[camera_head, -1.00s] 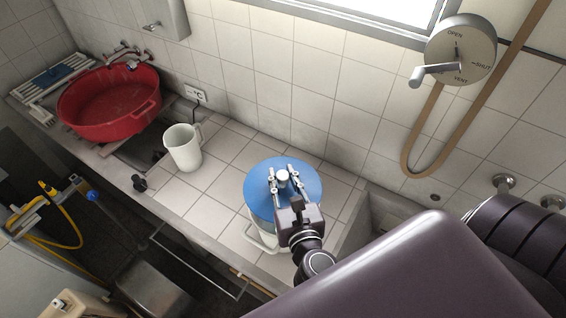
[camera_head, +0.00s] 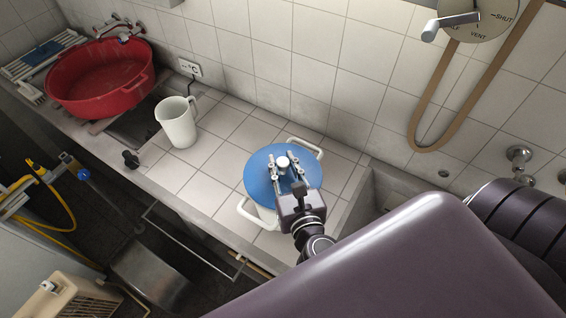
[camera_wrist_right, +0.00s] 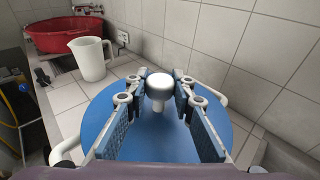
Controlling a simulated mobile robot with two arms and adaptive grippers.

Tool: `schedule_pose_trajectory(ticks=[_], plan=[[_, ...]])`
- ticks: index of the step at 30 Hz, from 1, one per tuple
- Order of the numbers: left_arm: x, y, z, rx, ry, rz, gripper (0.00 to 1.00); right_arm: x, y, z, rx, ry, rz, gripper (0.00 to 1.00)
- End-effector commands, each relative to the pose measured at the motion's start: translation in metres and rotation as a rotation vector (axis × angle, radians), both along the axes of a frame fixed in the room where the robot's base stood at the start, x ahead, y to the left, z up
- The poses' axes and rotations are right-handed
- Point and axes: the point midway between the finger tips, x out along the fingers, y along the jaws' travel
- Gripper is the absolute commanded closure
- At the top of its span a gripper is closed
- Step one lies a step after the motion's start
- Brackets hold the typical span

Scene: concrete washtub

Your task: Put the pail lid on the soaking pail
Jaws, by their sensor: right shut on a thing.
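The blue round pail lid (camera_head: 260,170) lies over the top of the white soaking pail (camera_head: 266,214) on the tiled counter. The pail's two handles stick out on opposite sides of the lid. The lid looks about level and centred, but I cannot tell whether it touches the rim all round. My right gripper (camera_head: 283,165) is shut on the lid's white knob, and its fingers stand on both sides of the knob (camera_wrist_right: 160,84) in the wrist view. The lid (camera_wrist_right: 160,145) hides most of the pail there. My left gripper is not in view.
A white jug (camera_head: 178,124) stands left of the pail, with clear tiles between. A red basin (camera_head: 100,85) sits farther left by the taps. The tiled wall with a socket (camera_head: 190,67) runs behind. A recess (camera_head: 385,195) lies right of the pail.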

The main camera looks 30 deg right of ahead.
Motion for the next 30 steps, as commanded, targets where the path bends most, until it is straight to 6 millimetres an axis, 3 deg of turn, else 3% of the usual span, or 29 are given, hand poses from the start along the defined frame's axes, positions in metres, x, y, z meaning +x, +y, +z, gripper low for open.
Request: schedule_pose_trajectory(ticks=[30], plan=[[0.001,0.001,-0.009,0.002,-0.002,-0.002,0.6,0.0,0.0,-0.012,0.0,-0.001,0.0,1.0]])
